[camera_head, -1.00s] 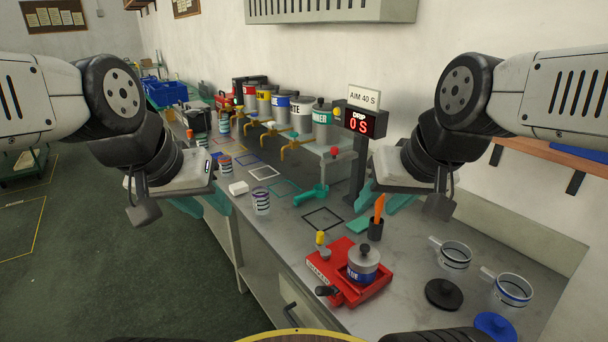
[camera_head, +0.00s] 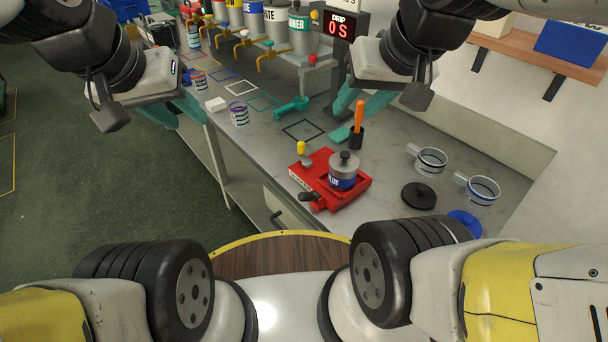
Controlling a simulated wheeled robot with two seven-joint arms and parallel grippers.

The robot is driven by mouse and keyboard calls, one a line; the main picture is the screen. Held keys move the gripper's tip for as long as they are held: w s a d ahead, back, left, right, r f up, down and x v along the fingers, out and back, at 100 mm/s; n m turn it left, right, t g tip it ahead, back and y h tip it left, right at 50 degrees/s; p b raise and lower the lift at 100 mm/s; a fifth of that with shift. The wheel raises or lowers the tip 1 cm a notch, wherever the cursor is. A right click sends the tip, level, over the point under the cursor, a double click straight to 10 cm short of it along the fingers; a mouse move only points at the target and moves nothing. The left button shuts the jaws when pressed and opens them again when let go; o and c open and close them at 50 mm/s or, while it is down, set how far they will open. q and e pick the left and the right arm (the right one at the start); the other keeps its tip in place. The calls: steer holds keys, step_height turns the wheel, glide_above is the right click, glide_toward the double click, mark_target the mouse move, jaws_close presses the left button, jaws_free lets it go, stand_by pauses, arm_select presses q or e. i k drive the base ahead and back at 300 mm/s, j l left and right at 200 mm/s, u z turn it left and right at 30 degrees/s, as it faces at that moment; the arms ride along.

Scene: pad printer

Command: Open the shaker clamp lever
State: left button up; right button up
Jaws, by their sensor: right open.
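The red shaker (camera_head: 352,195) sits on the grey bench in the lower middle of the head view. A grey can with a blue label (camera_head: 343,173) and a dark knob on top stands in it. A lever with a yellow tip (camera_head: 301,148) stands upright at its back left corner. A black handle (camera_head: 308,197) sticks out at its front left. My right gripper (camera_head: 360,108) is above the bench, behind the shaker, open and apart from it. My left gripper (camera_head: 190,112) is at the bench's left edge, far from the shaker; its fingers are partly hidden.
An orange-handled tool stands in a black cup (camera_head: 356,138) behind the shaker. Right of the shaker are a black lid (camera_head: 418,195), a blue lid (camera_head: 465,223) and two clear cups (camera_head: 432,161). A drip display (camera_head: 341,27) and several paint cans (camera_head: 300,30) stand behind.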

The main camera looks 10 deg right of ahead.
mark_target(303, 196)
steer(key=k+l+z, duration=0.2)
steer(key=k, duration=0.25)
steer(key=k+z, duration=0.2)
steer(key=k, duration=0.25)
steer(key=k+l+z, duration=0.2)
steer(key=k, duration=0.25)
